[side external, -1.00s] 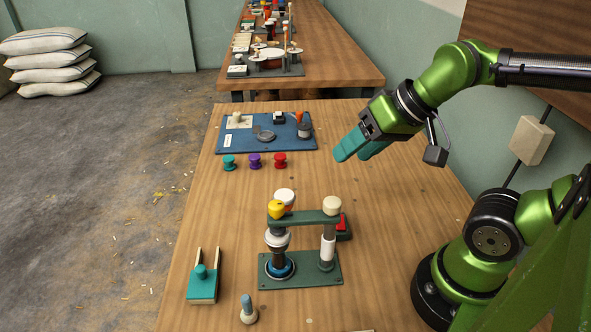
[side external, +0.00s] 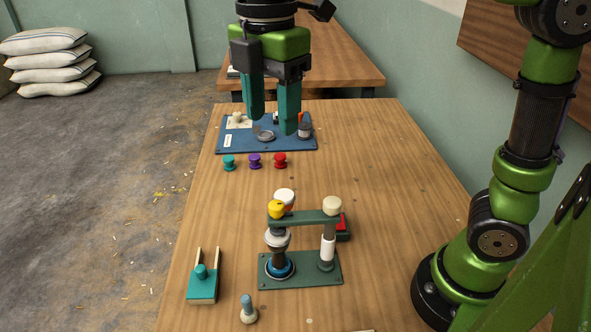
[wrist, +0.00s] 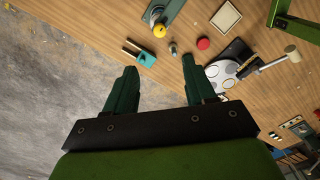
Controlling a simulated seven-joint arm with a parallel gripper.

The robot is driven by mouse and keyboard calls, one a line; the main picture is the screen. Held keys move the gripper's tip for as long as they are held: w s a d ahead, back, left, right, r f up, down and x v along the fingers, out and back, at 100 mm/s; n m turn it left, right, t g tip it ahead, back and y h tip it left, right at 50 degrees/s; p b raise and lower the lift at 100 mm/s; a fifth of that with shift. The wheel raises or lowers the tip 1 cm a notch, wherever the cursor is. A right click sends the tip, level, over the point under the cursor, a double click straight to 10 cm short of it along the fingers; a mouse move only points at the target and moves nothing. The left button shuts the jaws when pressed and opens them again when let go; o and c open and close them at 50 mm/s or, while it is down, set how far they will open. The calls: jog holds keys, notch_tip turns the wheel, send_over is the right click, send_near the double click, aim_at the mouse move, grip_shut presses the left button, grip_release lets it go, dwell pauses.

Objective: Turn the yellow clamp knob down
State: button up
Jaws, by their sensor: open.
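The yellow clamp knob (side external: 277,208) sits at the left end of a green crossbar (side external: 305,217) on a clamp stand. The stand has two posts on a green base plate (side external: 310,268). The knob also shows near the top of the wrist view (wrist: 159,31). My gripper (side external: 271,122) is open and empty, with its teal fingers pointing down. In the side view it appears above and beyond the clamp, in front of the blue board. In the wrist view its fingers (wrist: 158,68) are spread apart, and nothing is between them.
Teal, purple and red spools (side external: 254,161) stand in a row before the blue board (side external: 230,145). A teal slider piece (side external: 203,286) and a blue-topped peg (side external: 247,309) stand near the front left. A red-topped block (side external: 345,228) is behind the clamp.

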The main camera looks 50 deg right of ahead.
aim_at(276, 204)
notch_tip(276, 204, down, 17)
jog(key=shift+r, duration=0.15)
dwell(0.4)
grip_shut()
